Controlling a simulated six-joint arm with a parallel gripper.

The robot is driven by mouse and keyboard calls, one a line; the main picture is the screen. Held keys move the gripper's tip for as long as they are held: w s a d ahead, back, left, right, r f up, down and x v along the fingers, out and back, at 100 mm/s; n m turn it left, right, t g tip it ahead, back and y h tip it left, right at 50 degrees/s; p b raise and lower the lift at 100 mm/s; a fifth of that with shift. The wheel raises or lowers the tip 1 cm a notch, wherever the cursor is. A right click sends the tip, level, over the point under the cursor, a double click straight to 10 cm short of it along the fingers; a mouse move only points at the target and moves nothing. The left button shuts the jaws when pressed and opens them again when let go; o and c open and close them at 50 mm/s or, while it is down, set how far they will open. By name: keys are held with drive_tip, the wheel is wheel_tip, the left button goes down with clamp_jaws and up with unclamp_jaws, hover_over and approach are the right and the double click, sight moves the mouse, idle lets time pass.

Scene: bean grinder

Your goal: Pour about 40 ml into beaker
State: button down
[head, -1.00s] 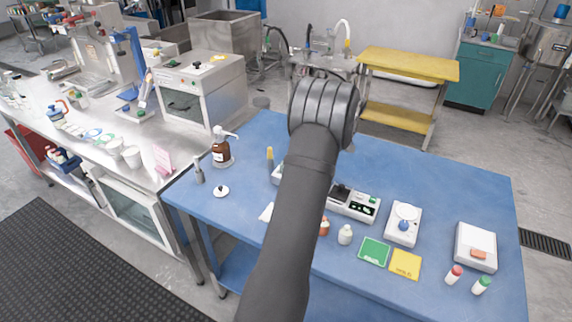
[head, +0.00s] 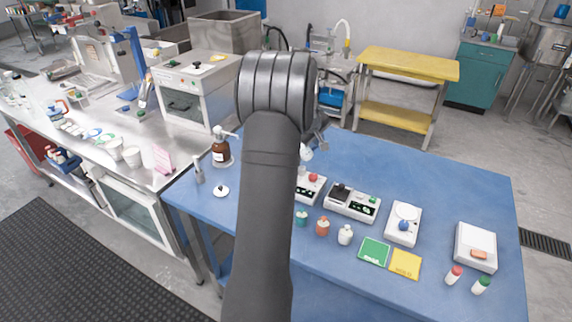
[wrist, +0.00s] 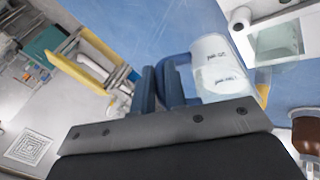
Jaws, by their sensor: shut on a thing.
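My gripper (head: 318,138) is shut on a whitish, see-through vessel (wrist: 217,66) with dark print. A blue curved part, seemingly its handle, is at my dark fingers in the wrist view (wrist: 160,88). The vessel looks tilted in the wrist view; its contents and level are unclear. In the head view a small white part of it (head: 306,153) shows below the gripper, above the blue table. A clear container (wrist: 280,40), probably the beaker, shows beside the held vessel in the wrist view, by a white device. In the head view my arm hides that area.
A brown pump bottle (head: 221,152) stands at the table's left; its brown body also shows in the wrist view (wrist: 307,130). White instruments (head: 352,202), small bottles (head: 345,235) and green and yellow pads (head: 374,251) occupy the front and right. The back right of the blue table (head: 430,175) is clear.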

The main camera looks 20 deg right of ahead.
drive_tip(key=shift+a+h, duration=0.6)
drive_tip(key=shift+a, duration=0.1)
drive_tip(key=shift+r, duration=0.15)
drive_tip(key=shift+a+r+n+h, duration=0.3)
drive_tip(key=shift+a+r+h, duration=0.15)
drive_tip(key=shift+h, duration=0.35)
drive_tip(key=shift+a+f+h, duration=0.15)
drive_tip(key=shift+a+h, duration=0.2)
drive_tip(key=shift+h, duration=0.25)
drive_tip(key=shift+d, duration=0.35)
drive_tip(key=shift+a+h+p, duration=0.2)
drive_tip(key=shift+h+p, duration=0.15)
drive_tip(key=shift+h, duration=0.05)
drive_tip(key=shift+d+f+n+h, duration=0.15)
drive_tip(key=shift+n+h, duration=0.15)
idle(0.5)
drive_tip(key=shift+f+t+h, duration=0.1)
drive_tip(key=shift+t+h, duration=0.2)
drive_tip(key=shift+t, duration=0.1)
drive_tip(key=shift+a+r+h+p, duration=0.3)
drive_tip(key=shift+a+h+p, duration=0.1)
drive_tip(key=shift+p, duration=0.25)
